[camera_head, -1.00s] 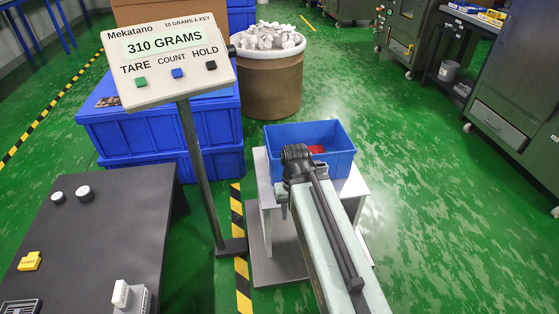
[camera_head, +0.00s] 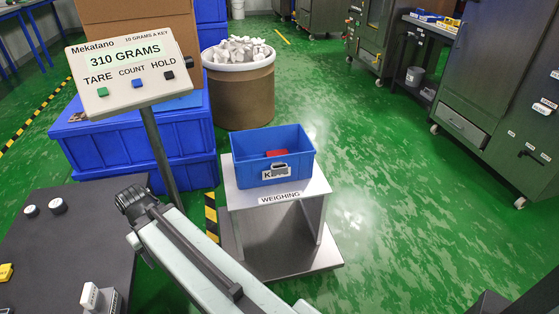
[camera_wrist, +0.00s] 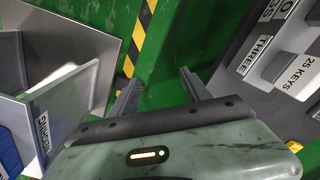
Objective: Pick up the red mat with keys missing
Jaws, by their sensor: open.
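A small red piece (camera_head: 277,153) shows inside the blue bin (camera_head: 300,163) on the weighing stand (camera_head: 316,187) in the head view. Most of it is hidden by the bin's wall, so I cannot tell whether it is the mat or count any keys. In the wrist view my gripper (camera_wrist: 158,92) is open and empty over green floor. The weighing stand (camera_wrist: 80,88) is to its left, with a corner of the blue bin (camera_wrist: 8,152) at the frame's left edge. The fingers are not distinguishable in the head view.
A sign (camera_head: 130,72) reading 310 GRAMS stands on a post. A dark table (camera_head: 75,240) holds small blocks and knobs; labelled blocks (camera_wrist: 283,68) show at the wrist view's right. A drum of white pieces (camera_head: 238,95) stands behind. Floor right of the stand is clear.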

